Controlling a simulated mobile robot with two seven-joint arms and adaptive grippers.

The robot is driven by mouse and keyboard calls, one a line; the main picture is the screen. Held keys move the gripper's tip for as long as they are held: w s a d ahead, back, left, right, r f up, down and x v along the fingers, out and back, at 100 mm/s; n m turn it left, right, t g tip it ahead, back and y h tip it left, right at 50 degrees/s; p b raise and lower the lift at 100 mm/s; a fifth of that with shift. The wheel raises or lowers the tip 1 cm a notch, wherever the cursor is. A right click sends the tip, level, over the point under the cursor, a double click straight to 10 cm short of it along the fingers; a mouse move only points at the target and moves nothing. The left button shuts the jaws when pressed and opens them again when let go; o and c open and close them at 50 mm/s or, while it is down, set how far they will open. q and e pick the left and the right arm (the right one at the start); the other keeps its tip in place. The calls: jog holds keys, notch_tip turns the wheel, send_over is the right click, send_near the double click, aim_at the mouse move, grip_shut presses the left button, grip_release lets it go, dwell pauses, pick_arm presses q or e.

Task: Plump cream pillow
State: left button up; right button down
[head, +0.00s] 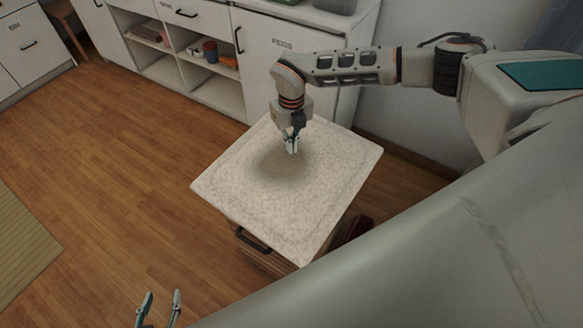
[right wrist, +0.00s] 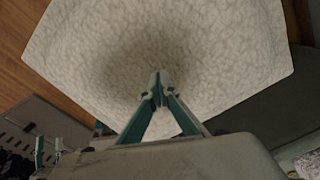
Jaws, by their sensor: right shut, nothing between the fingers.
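The cream pillow (head: 245,175) is a pale, speckled, roughly square cushion lying flat on a brown wooden piece with a dark handle. It also fills the upper part of the right wrist view (right wrist: 220,45). My right gripper (head: 291,147) points down over the pillow's middle, toward its far side. Its fingertips meet in the right wrist view (right wrist: 157,80), with nothing between them. A dark patch surrounds the tips; I cannot tell whether they touch the cloth. My left gripper (head: 160,303) is open and empty at the bottom edge, apart from the pillow.
The brown wooden piece (head: 268,258) stands under the pillow. White cabinets (head: 285,60) with open shelves (head: 195,65) stand behind. A dark red object (head: 356,229) lies on the floor at the right. A striped mat (head: 22,245) is at far left. The wooden floor (head: 110,180) between is clear.

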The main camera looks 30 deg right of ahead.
jog(key=shift+s+f, duration=0.15)
jog(key=shift+f, duration=0.1)
dwell(0.8)
jog(key=shift+r+p, duration=0.9)
jog(key=shift+p, duration=0.05)
jog(key=shift+w+r+p, duration=0.2)
jog(key=shift+r+p, duration=0.2)
jog(key=shift+r, duration=0.1)
notch_tip(320, 180, up, 5)
jog(key=p, duration=0.4)
jog(key=shift+s, duration=0.15)
